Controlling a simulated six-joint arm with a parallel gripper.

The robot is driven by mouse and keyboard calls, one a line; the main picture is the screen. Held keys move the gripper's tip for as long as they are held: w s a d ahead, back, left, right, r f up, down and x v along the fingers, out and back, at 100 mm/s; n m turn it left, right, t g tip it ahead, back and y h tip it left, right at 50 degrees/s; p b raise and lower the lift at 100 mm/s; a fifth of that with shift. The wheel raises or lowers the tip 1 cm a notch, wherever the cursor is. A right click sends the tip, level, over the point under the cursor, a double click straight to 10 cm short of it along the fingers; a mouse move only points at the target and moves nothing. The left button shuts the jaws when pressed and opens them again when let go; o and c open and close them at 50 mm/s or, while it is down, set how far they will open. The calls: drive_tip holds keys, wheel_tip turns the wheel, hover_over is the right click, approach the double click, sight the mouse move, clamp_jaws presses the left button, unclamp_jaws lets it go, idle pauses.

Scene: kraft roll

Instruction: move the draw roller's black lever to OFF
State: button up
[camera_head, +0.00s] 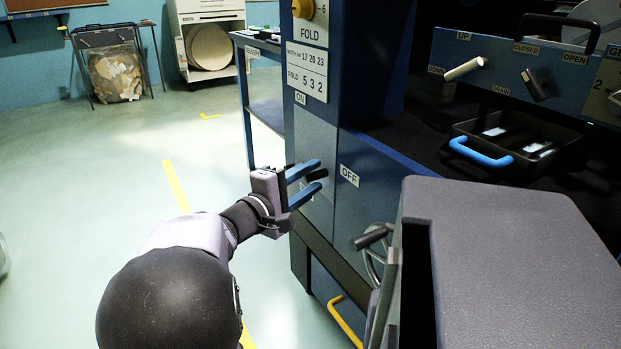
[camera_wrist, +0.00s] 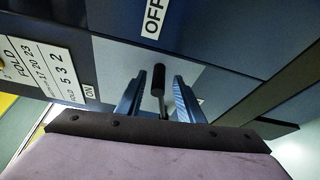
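The draw roller's black lever (camera_head: 316,176) sticks out from a light grey plate (camera_head: 313,140) on the side of the blue machine. The ON label (camera_head: 300,98) is at the plate's upper left and the OFF label (camera_head: 349,175) at its right. My gripper (camera_head: 319,174) is at the plate, with one blue finger above the lever and one below. In the wrist view the lever's black grip (camera_wrist: 158,77) and thin metal stem stand between the two open fingers, with a gap visible on each side. The lever's base is partly hidden.
A dark grey box-like body (camera_head: 510,240) and a crank handle (camera_head: 370,238) stand right of the plate. A yellow handle (camera_head: 345,320) is below. More levers and a tray with a blue handle (camera_head: 480,152) are at upper right. The floor at left is open.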

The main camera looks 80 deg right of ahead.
drive_tip(key=p+v, duration=0.2)
drive_tip(key=v, duration=0.4)
drive_tip(key=shift+w+r, duration=0.1)
drive_tip(key=shift+w+a, duration=0.1)
drive_tip(key=shift+a, duration=0.35)
